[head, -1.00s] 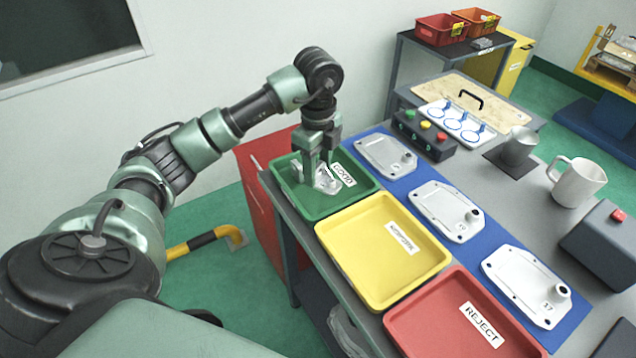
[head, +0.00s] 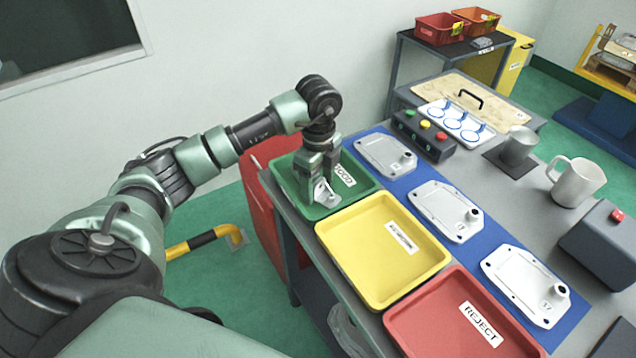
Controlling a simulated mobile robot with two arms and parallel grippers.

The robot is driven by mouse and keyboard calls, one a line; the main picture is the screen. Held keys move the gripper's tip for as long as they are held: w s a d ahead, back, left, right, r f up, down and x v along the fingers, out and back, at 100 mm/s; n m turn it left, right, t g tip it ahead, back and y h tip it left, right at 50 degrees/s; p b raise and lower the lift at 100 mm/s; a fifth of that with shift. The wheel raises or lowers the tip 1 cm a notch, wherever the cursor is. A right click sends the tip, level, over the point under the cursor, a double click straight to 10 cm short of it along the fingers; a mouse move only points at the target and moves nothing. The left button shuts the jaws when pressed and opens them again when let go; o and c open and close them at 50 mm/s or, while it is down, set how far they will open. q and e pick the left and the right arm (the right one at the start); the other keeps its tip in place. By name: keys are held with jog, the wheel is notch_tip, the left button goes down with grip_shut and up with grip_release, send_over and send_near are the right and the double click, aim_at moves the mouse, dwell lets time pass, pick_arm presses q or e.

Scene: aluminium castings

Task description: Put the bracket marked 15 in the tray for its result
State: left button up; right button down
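My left gripper (head: 319,190) is low over the green tray (head: 351,204), which has a label reading GOOD. It is shut on a small pale metal bracket (head: 326,193), which looks tilted and is partly hidden by the fingers; I cannot read a number on it, nor tell whether it touches the tray floor. The yellow tray (head: 372,245) and the red tray (head: 440,320), labelled REJECT, are empty. My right gripper is not in view.
Three pale brackets (head: 386,155) (head: 446,210) (head: 525,287) lie on a blue mat (head: 405,184) right of the trays; the nearest reads 17. A button box (head: 424,137), a metal cup (head: 517,147), a white mug (head: 576,182) and a grey box with a red button (head: 600,245) stand beyond.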

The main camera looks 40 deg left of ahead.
aim_at(318, 180)
pick_arm(q)
jog(key=shift+r, duration=0.55)
notch_tip(318, 180, up, 11)
jog(key=shift+r, duration=0.15)
dwell(0.5)
